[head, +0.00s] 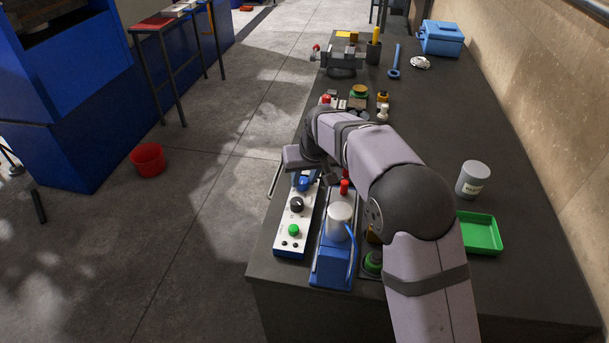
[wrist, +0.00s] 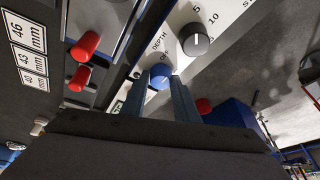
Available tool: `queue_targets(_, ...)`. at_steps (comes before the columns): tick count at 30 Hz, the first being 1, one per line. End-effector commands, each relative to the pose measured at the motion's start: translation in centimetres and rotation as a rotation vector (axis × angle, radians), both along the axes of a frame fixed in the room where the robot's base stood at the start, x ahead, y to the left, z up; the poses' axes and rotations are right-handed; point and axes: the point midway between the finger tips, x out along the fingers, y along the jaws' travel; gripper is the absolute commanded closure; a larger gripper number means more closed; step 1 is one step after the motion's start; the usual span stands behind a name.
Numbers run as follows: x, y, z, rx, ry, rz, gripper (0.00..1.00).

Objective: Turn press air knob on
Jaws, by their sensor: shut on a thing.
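The press air knob appears to be the blue knob (wrist: 160,76) on the light control panel (wrist: 178,40), close to the word DEPTH in the wrist view. My gripper (wrist: 163,90) is shut on it, with one blue-grey finger on each side. The knob's setting cannot be read there.
The panel also carries a black dial (head: 296,204) and a green button (head: 294,230). A blue press with a metal cylinder (head: 340,220) stands close on the right. A green tray (head: 480,233) and a grey jar (head: 473,180) are farther right on the bench.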

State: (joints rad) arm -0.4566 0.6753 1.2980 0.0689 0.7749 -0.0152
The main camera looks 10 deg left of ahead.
Motion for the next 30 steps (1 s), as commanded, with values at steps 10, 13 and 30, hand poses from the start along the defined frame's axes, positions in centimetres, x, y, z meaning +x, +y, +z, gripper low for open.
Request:
queue_targets(10,-0.17,0.35,0.05,-0.001,-0.001,-0.327,0.95)
queue_targets(13,-0.17,0.4,0.03,-0.001,-0.001,-0.421,0.95)
queue_targets(30,-0.18,0.65,0.04,0.002,0.0,-0.841,0.95)
